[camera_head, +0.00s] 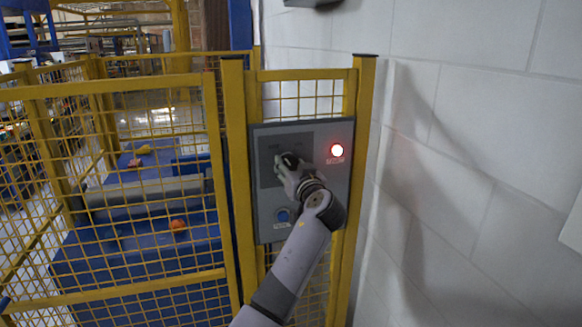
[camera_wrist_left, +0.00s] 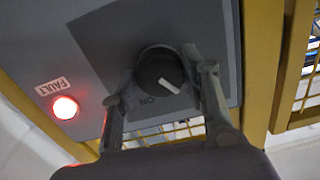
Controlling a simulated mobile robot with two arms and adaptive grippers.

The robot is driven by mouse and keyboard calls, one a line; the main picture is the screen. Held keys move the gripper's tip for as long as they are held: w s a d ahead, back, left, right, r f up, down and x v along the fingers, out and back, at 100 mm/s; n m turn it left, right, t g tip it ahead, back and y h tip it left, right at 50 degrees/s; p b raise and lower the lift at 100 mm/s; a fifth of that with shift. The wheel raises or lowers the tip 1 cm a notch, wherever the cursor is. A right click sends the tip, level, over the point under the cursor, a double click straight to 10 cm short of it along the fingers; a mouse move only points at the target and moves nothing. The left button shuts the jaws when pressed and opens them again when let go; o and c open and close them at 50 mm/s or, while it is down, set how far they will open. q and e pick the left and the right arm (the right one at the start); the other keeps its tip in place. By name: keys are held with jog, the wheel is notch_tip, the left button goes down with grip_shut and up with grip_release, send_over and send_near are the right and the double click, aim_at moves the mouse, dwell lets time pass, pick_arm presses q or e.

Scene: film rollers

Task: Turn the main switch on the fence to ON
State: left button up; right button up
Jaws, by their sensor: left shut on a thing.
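The main switch is a round black knob (camera_wrist_left: 158,68) with a white pointer mark, on a grey control panel (camera_head: 262,215) fixed to the yellow fence. My left gripper (camera_head: 287,165) is shut on the knob, with one finger on each side of it in the left wrist view. There the pointer slants to the lower right, and the upside-down ON label (camera_wrist_left: 148,99) lies just below the knob, left of the pointer's tip. In the head view my gripper hides most of the knob. My right gripper is not in view.
A red FAULT lamp (camera_head: 337,150) glows on the panel, and a blue button (camera_head: 283,216) sits lower down. Yellow mesh fence (camera_head: 120,90) stands at the left, with a blue machine (camera_head: 130,260) behind it. A white block wall (camera_head: 470,130) is close on the right.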

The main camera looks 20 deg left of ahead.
pick_arm(q)
jog(key=m, duration=0.2)
jog(key=shift+m, duration=0.3)
jog(key=m+p, duration=0.1)
jog(key=m, duration=0.2)
jog(key=shift+r+m, duration=0.1)
jog(key=shift+m, duration=0.2)
jog(key=m+p, duration=0.2)
jog(key=m, duration=0.1)
jog(key=shift+m, duration=0.3)
jog(key=shift+m+p, duration=1)
jog(key=shift+m, duration=0.9)
jog(key=o, duration=1.1)
jog(key=shift+d, duration=0.1)
jog(key=shift+o, duration=0.2)
